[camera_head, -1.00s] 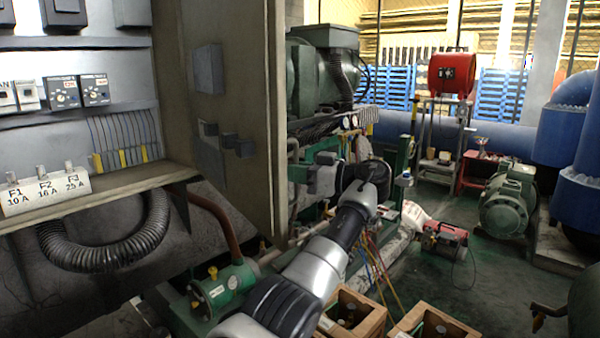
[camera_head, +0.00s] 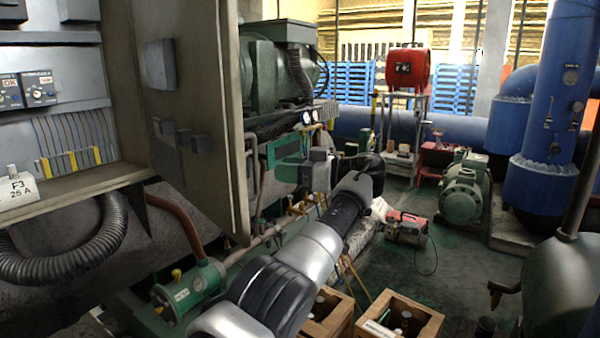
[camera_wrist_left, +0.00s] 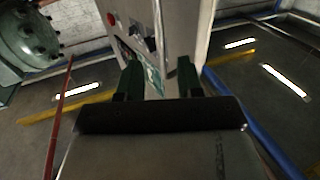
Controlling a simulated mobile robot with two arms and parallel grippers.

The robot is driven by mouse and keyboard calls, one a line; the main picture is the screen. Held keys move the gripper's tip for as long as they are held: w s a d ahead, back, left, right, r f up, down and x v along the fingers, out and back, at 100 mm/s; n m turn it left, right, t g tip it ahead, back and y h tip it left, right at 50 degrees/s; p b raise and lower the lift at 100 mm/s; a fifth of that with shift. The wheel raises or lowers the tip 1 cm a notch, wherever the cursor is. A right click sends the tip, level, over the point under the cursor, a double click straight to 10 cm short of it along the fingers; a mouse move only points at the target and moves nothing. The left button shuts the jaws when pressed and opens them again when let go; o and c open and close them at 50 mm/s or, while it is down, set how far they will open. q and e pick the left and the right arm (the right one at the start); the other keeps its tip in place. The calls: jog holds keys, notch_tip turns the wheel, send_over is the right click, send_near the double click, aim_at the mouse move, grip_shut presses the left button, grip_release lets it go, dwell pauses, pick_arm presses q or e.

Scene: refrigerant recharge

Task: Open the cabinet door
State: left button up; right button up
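The cabinet (camera_head: 75,178) is at the left in the head view, its inside with dials, fuses and wires exposed. Its brown-grey door (camera_head: 212,75) stands open, with its inner face towards me and small grey blocks on it. My left gripper (camera_head: 292,174) is just right of the door's free edge, its arm reaching in from below. In the left wrist view the two dark green fingers (camera_wrist_left: 159,82) are apart. A pale panel with a red button (camera_wrist_left: 150,35) lies beyond and between them; I cannot tell whether they touch it. My right gripper is not in view.
A green pump (camera_head: 190,290) and a black ribbed hose (camera_head: 65,262) are below the cabinet. Wooden crates (camera_head: 400,318) stand at the bottom. A red machine (camera_head: 405,228) and a green motor (camera_head: 463,198) are on the floor, with clear floor between them and the crates.

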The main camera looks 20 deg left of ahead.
pick_arm(q)
jog(key=shift+w+d+p, duration=0.15)
jog(key=shift+d+p, duration=0.25)
jog(key=shift+d, duration=1.15)
jog(key=shift+c, duration=0.5)
